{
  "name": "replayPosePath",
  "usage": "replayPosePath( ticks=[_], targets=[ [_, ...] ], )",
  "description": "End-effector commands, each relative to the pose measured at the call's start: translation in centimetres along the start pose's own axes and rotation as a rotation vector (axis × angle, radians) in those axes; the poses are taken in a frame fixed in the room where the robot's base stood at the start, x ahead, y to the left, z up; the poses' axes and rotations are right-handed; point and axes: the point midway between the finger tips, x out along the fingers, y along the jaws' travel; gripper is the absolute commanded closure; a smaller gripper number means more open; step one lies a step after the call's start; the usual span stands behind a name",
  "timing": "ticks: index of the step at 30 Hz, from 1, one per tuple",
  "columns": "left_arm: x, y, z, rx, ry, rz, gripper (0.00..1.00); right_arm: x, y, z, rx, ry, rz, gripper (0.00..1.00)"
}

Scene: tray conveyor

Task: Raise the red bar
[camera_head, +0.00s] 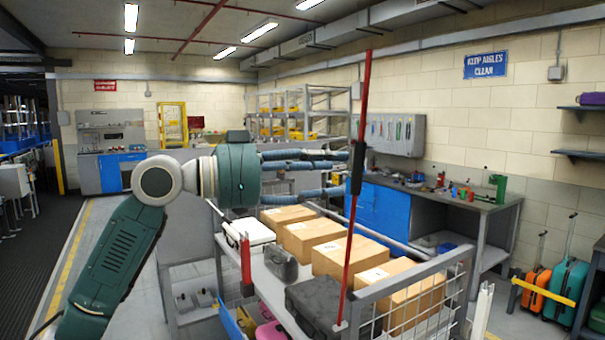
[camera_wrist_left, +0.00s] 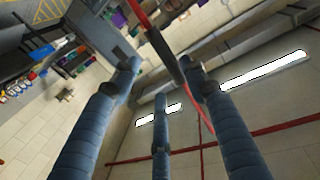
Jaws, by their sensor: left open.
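The red bar (camera_head: 365,110) is long, thin and close to upright, with its foot at the near rail of the conveyor. A black grip section (camera_head: 357,168) sits around its middle. My left gripper (camera_head: 338,172) is open, its blue fingers pointing right with the tips just left of the grip section. In the left wrist view the red bar (camera_wrist_left: 142,20) runs diagonally, and its black grip (camera_wrist_left: 172,60) shows between the spread fingertips (camera_wrist_left: 160,75). I cannot tell whether any finger touches it. My right gripper is not in view.
Cardboard boxes (camera_head: 348,258), a grey case (camera_head: 281,264) and a dark suitcase (camera_head: 318,308) sit on the conveyor. A short red post (camera_head: 246,258) stands at its left side. A wire mesh guard (camera_head: 425,305) is at the near right. A workbench (camera_head: 470,203) stands behind.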

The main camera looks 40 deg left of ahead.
Motion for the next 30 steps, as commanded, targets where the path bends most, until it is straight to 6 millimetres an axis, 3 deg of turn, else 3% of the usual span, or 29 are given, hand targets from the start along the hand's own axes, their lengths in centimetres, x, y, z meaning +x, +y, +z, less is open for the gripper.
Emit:
replayPosePath(
  ticks=[6, 12, 30],
  targets=[
    [-2.8, 0.1, 0.0, -0.002, 0.0, 0.002, 0.56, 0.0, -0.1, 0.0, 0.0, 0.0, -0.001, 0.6],
    [-4.3, 0.2, 0.0, 0.0, 0.0, 0.003, 0.56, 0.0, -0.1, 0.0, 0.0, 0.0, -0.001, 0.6],
    [-4.6, 0.1, 0.0, 0.0, -0.001, 0.002, 0.56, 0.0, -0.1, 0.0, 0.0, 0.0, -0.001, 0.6]
  ],
)
